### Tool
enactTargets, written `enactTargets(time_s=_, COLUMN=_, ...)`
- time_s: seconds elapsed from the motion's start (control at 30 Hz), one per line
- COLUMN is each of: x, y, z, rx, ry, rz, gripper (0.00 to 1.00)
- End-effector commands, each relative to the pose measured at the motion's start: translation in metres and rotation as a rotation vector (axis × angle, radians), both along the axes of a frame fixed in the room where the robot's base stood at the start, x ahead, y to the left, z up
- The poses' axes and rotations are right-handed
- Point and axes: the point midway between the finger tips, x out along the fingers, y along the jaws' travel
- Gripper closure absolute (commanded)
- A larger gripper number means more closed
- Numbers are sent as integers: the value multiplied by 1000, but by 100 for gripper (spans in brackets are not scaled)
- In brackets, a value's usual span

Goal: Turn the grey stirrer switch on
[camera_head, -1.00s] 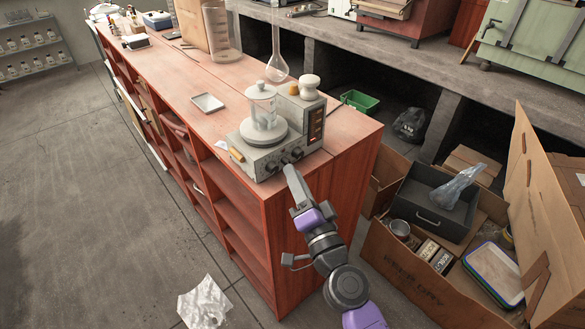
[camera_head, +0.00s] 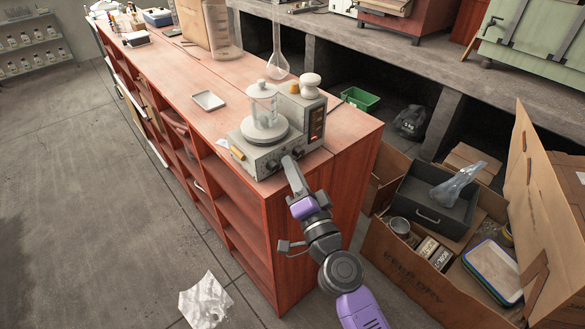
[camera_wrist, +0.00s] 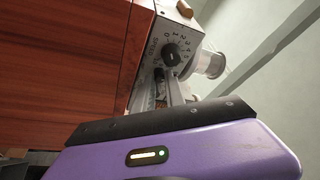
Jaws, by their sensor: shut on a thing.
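The grey stirrer (camera_head: 255,158) stands at the near end of the red bench, with a glass beaker (camera_head: 263,103) on its round plate. Dark knobs show on its front panel. In the wrist view one black knob (camera_wrist: 171,55) sits on a numbered dial. My gripper (camera_head: 289,160) reaches up to this panel from the front. In the wrist view my gripper (camera_wrist: 165,80) has its fingers close together at the panel beside the dial, shut on a small part there. I take this part to be the switch; the fingers mostly hide it, so its position cannot be told.
A white tray (camera_head: 208,101) lies left of the stirrer, and a round-bottomed flask (camera_head: 278,65) stands behind it. An open cardboard box (camera_head: 412,275) with clutter is on the floor at right. Crumpled paper (camera_head: 205,302) lies on the floor at left.

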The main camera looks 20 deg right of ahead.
Motion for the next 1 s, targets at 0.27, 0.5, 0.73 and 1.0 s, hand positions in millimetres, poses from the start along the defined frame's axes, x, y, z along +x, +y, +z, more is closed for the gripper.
enactTargets(time_s=0.27, x=-1, y=1, z=7, rx=102, ry=38, rz=0, gripper=100)
enactTargets(time_s=0.5, x=-1, y=1, z=11, rx=270, ry=93, rz=-1, gripper=100)
enactTargets(time_s=0.73, x=-1, y=2, z=11, rx=437, ry=148, rz=-1, gripper=100)
enactTargets(time_s=1.0, x=-1, y=2, z=9, rx=583, ry=194, rz=-1, gripper=100)
